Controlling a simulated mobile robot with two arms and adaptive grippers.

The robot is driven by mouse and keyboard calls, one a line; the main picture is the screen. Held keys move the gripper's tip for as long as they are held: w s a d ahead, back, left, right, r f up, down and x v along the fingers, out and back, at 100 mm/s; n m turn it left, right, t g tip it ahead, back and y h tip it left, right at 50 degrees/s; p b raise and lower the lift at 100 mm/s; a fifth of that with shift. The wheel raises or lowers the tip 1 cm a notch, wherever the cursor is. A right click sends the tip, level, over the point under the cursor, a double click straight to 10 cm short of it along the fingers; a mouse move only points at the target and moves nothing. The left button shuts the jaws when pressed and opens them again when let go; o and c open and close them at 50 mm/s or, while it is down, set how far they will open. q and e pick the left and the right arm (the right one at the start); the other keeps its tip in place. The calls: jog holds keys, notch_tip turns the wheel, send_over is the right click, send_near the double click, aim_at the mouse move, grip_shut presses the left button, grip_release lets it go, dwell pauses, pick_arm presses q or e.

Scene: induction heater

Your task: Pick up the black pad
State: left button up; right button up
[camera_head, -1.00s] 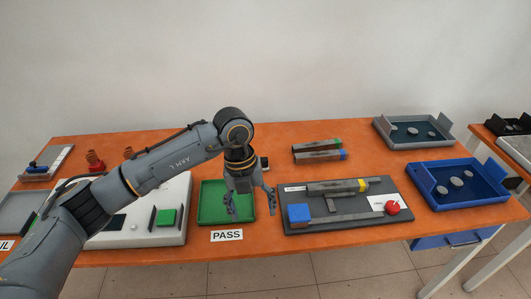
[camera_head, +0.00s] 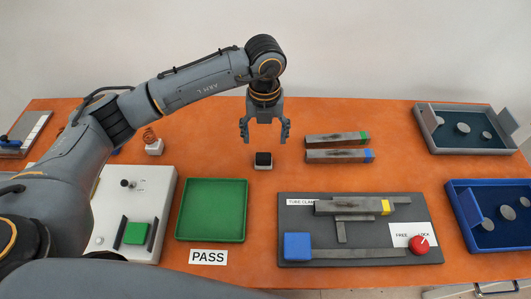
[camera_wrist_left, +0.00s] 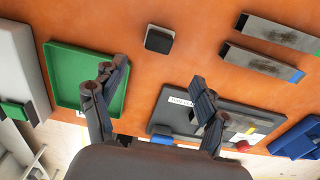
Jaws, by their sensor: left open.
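The black pad (camera_head: 263,158) sits on top of a small white block on the orange table, behind the gap between the green tray and the dark clamp board. It also shows in the left wrist view (camera_wrist_left: 158,41), beyond the fingers. My left gripper (camera_head: 265,139) is open and empty, pointing down, with its fingers above the pad and spread to either side of it. In the left wrist view the fingers (camera_wrist_left: 155,85) are apart with nothing between them. My right gripper is not in view.
The green tray (camera_head: 211,236) and the clamp board (camera_head: 375,262) with a tube lie nearer me. Two metal tubes (camera_head: 335,155) lie right of the pad. A small white stand (camera_head: 155,147) with a copper coil is to the left. Orange table around the pad is clear.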

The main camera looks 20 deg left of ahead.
pick_arm(q)
send_over(263, 159)
notch_tip(263, 159, down, 5)
jog(key=shift+w+d+r+p, duration=0.1)
jog(key=shift+d+r+p, duration=0.1)
jog(key=shift+p, duration=0.15)
jog(key=shift+w+f, duration=0.1)
jog(key=shift+f, duration=0.45)
jog(key=f, duration=0.1)
jog(key=f+p, duration=0.1)
jog(key=f, duration=0.2)
jog(key=shift+s+a+f+p, duration=0.2)
jog(key=shift+s+p, duration=0.05)
jog(key=shift+p, duration=0.15)
jog(key=shift+w+f, duration=0.1)
jog(key=shift+f, duration=0.25)
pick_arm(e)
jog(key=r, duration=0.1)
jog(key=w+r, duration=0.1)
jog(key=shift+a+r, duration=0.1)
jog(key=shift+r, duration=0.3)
pick_arm(q)
jog(key=shift+c, duration=0.2)
jog(key=c, duration=1.2)
jog(key=shift+r, duration=0.1)
